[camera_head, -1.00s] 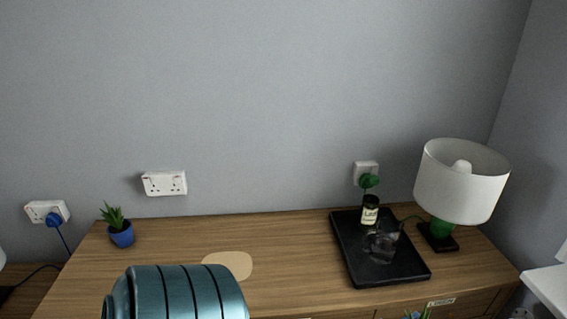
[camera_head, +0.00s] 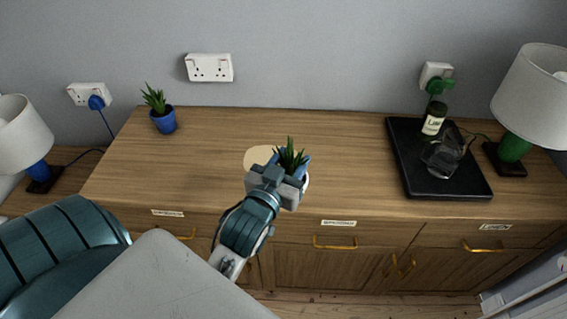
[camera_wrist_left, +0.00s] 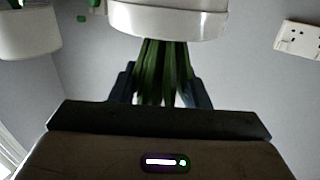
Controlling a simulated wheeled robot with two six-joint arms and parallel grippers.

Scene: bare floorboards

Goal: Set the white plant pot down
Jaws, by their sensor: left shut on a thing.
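The white plant pot (camera_wrist_left: 168,22) fills the top middle of the left wrist view, which looks upside down, with its green leaves (camera_wrist_left: 163,72) between my fingers. In the head view the plant's green leaves (camera_head: 290,157) stand up, and the pot is mostly hidden behind my gripper. My left gripper (camera_head: 291,168) is shut on the potted plant, over the front middle of the wooden cabinet top (camera_head: 350,150). A pale round patch (camera_head: 257,156) lies just behind and left of it. I cannot tell whether the pot touches the wood. My right gripper is not in view.
A blue potted plant (camera_head: 163,121) stands at the back left. A black tray (camera_head: 445,187) with a jar (camera_head: 434,120) and a clear glass object (camera_head: 442,157) lies at the right, beside a green lamp (camera_head: 513,147). The cabinet top between is clear.

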